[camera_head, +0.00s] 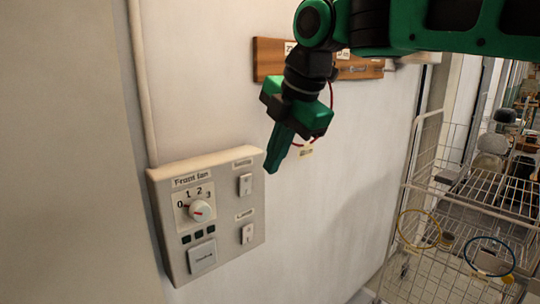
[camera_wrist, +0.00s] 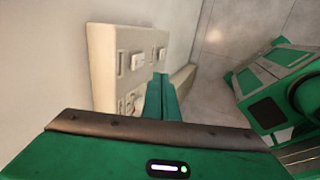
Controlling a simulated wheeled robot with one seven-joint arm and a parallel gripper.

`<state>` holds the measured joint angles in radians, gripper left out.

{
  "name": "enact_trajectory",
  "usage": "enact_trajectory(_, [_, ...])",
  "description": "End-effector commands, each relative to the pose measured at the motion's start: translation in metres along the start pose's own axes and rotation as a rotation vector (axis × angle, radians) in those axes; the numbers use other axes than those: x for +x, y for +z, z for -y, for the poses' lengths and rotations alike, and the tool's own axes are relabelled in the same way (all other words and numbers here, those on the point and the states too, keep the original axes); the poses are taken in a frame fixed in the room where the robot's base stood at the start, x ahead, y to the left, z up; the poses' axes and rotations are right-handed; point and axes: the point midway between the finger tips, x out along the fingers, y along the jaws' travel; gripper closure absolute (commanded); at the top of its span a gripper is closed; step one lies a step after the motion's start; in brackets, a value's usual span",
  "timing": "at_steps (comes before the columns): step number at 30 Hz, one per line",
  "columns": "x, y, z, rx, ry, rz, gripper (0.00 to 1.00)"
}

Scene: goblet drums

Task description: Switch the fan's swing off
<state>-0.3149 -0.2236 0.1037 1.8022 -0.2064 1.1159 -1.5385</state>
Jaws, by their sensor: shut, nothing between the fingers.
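The fan control panel (camera_head: 215,239) is a pale box on the wall, labelled "Front fan". It has a dial (camera_head: 199,210) marked 0 to 3 at its left. Its right side has an upper rocker switch (camera_head: 245,184), under a blurred label that seems to read "Swing", and a lower rocker switch (camera_head: 248,233). The panel also shows in the wrist view (camera_wrist: 103,62), its dial partly hidden by my fingers. My gripper (camera_head: 272,166) is shut and empty, pointing down, with its tips up and right of the upper switch. I cannot tell which way the switches are tipped.
A square button (camera_head: 202,256) and small dark squares sit below the dial. A wooden board (camera_head: 362,69) is on the wall behind my arm, with a red loop (camera_head: 331,97) hanging there. A wire rack (camera_head: 450,215) with rings stands at the right. The wall right of the panel is bare.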

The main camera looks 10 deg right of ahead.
Motion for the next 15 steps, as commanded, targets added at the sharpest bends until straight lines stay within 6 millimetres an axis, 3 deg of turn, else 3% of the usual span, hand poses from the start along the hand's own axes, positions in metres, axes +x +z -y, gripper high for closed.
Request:
enact_trajectory(10, [0.067, -0.001, 0.001, -0.001, -0.004, -0.001, 1.00])
enact_trajectory(15, [0.075, -0.001, -0.021, -0.001, -0.001, -0.001, 1.00])
